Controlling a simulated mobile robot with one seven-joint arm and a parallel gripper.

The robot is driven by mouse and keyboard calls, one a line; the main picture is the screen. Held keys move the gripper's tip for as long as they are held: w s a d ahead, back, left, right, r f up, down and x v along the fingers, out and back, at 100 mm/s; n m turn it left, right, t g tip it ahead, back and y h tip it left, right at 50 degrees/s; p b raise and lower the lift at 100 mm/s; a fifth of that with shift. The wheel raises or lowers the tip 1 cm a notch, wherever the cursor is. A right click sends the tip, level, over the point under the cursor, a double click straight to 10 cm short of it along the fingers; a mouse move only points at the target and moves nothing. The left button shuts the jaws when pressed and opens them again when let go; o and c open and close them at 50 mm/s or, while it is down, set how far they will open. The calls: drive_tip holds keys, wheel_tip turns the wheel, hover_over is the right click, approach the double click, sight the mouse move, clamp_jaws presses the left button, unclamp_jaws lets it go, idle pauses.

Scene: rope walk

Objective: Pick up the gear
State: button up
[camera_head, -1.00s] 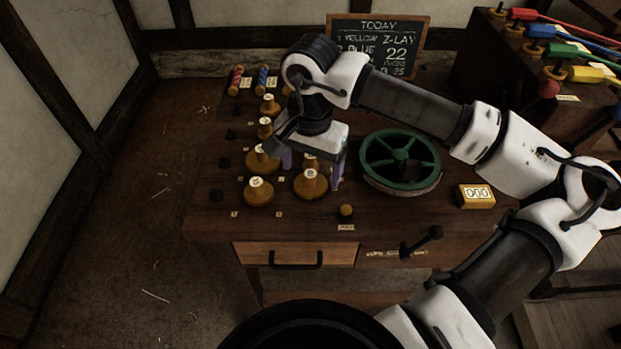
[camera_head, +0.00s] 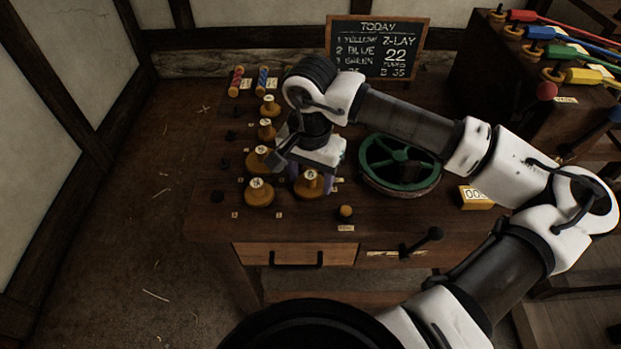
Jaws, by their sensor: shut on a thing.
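Several round, wooden-looking gears with pale labelled knobs stand on the left of the workbench, among them ones at the front left (camera_head: 259,194), the middle left (camera_head: 262,160) and farther back (camera_head: 266,130). My gripper (camera_head: 313,183) points down over the gear nearest the bench's middle (camera_head: 310,190). Its purple fingers are shut on that gear, one on each side of its knob. My wrist hides part of the bench behind it. I cannot tell whether the gear is lifted off the bench.
A green spoked wheel (camera_head: 369,170) lies right of my gripper. A yellow counter box (camera_head: 474,198) is partly behind my arm. A small round knob (camera_head: 346,212) stands in front. A chalkboard (camera_head: 377,45) stands at the back, and a stand with coloured handles (camera_head: 500,75) at the right.

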drive_tip(key=shift+r, duration=0.1)
wheel_tip(320, 180, up, 19)
wheel_tip(320, 180, up, 5)
drive_tip(key=p, duration=0.2)
hover_over(311, 174)
drive_tip(key=shift+s, duration=0.1)
idle(0.6)
drive_tip(key=shift+a, duration=0.15)
idle(0.9)
